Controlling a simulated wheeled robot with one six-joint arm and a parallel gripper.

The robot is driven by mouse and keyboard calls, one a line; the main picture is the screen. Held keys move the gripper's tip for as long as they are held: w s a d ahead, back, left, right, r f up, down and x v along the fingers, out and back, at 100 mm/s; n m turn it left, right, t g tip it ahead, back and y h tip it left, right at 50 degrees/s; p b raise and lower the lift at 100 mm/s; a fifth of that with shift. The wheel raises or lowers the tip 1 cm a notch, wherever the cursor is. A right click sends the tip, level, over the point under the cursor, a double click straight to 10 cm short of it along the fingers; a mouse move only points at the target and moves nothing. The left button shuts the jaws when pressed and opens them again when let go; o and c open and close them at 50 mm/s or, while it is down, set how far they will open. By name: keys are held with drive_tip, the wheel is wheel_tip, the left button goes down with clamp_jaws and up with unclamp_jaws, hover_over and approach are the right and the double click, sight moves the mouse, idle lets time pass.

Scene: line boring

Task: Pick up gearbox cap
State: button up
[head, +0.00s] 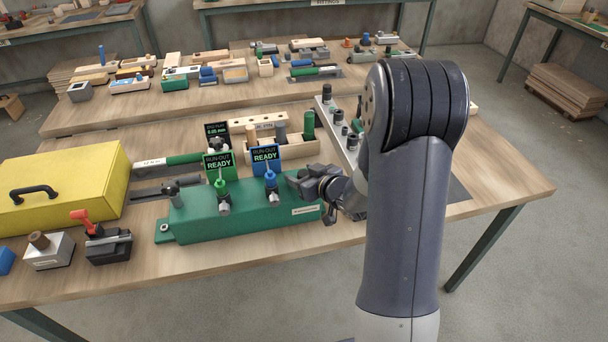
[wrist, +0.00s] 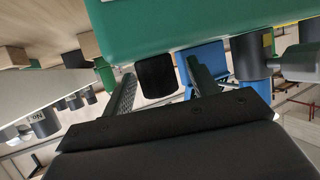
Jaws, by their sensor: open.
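A long green block (head: 245,222) lies on the table, with a small white label near its right end that I cannot read. I cannot tell for sure which part is the gearbox cap. My gripper (head: 328,192) is beside the right end of the block in the head view. In the wrist view the green block (wrist: 200,20) fills the top, and a short black cylinder (wrist: 156,76) shows between the two fingers of my open gripper (wrist: 160,88). Nothing is clearly held. My forearm hides part of the table to the right.
Two clamps with READY displays, a green one (head: 220,164) and a blue one (head: 266,157), stand at the block. A yellow case (head: 70,178) is at the left. A wooden holder (head: 285,147) stands behind. The table's front edge is mostly clear.

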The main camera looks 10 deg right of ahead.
drive_tip(key=shift+w+a+f, duration=0.15)
drive_tip(key=shift+w+f, duration=0.05)
drive_tip(key=shift+w, duration=0.25)
drive_tip(key=shift+c, duration=0.5)
drive_tip(key=c, duration=0.9)
